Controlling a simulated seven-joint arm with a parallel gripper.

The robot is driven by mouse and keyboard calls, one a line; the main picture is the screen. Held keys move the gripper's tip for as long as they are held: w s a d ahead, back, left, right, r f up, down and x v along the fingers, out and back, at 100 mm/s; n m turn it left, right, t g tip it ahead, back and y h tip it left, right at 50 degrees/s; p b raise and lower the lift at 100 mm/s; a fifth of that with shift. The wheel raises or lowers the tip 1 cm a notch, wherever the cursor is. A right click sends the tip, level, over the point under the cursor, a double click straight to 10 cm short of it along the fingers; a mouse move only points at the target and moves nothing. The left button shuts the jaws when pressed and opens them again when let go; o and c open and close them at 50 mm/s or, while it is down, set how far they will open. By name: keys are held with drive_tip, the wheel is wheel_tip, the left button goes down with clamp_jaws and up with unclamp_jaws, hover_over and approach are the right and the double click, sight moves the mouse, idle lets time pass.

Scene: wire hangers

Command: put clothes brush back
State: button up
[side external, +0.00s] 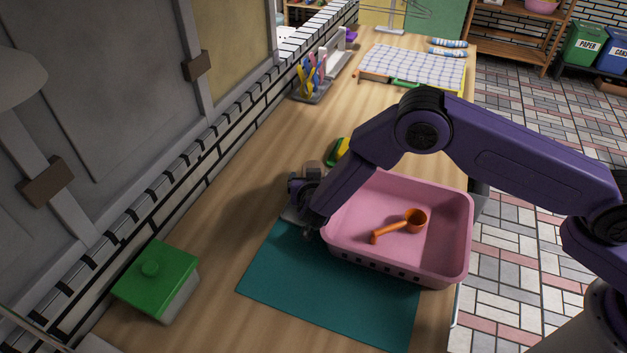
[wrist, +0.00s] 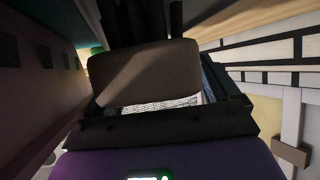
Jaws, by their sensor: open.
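My gripper (side external: 305,226) is low over the counter, at the left wall of the pink tub, near the edge of the teal mat. It is partly hidden by my own forearm, and its jaws are open. In the wrist view, dark finger parts show at the top, with a plain brown-grey block (wrist: 145,75) close in front of the camera. I cannot tell whether this block is the clothes brush or whether it touches the fingers. No clothes brush can be clearly made out in the side view.
The pink tub (side external: 455,215) holds an orange scoop (side external: 398,226) and stands partly on the teal mat (side external: 300,280). A green-lidded box (side external: 155,280) is at front left. A yellow-green sponge (side external: 339,151) lies behind my gripper. A checked cloth (side external: 415,64) is farther back. The tiled wall runs along the left.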

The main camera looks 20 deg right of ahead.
drive_tip(key=v, duration=1.2)
drive_tip(key=shift+r, duration=0.1)
drive_tip(key=s+d+r+n+g, duration=0.3)
drive_tip(key=s+d+r, duration=0.2)
drive_tip(key=d, duration=0.3)
drive_tip(key=s+d+r+n+g, duration=0.3)
drive_tip(key=s+d+r+n, duration=0.15)
drive_tip(key=d, duration=0.35)
drive_tip(key=s+d+r+n+g+y, duration=0.2)
drive_tip(key=s+d+n, duration=0.2)
drive_tip(key=s, duration=0.6)
drive_tip(key=s+d+r+n+g+y, duration=0.3)
drive_tip(key=s+d+n, duration=0.2)
drive_tip(key=s+d, duration=0.3)
drive_tip(key=s, duration=0.2)
drive_tip(key=shift+s, duration=0.4)
drive_tip(key=shift+n, duration=0.25)
